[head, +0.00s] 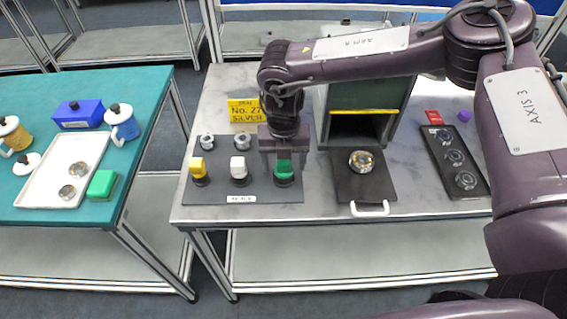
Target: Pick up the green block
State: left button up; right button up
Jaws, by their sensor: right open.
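My right gripper (283,157) reaches down from above over the dark grey board (218,183) on the marble-topped table. Its fingers are open. A green block-shaped piece (284,168) on a dark round base stands on the board directly below and between the fingers; the gripper hides its upper part, and I cannot tell whether the fingers touch it. Another green block (103,184) lies on the teal table at the left, beside the white tray (40,198). My left gripper is not in view.
A yellow piece (198,168) and a white piece (239,169) stand left of the gripper on the board. Behind is a yellow sign (242,110). A gap separates the tables.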

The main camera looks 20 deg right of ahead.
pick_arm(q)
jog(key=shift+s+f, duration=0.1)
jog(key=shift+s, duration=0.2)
pick_arm(e)
jog(key=c, duration=1.1)
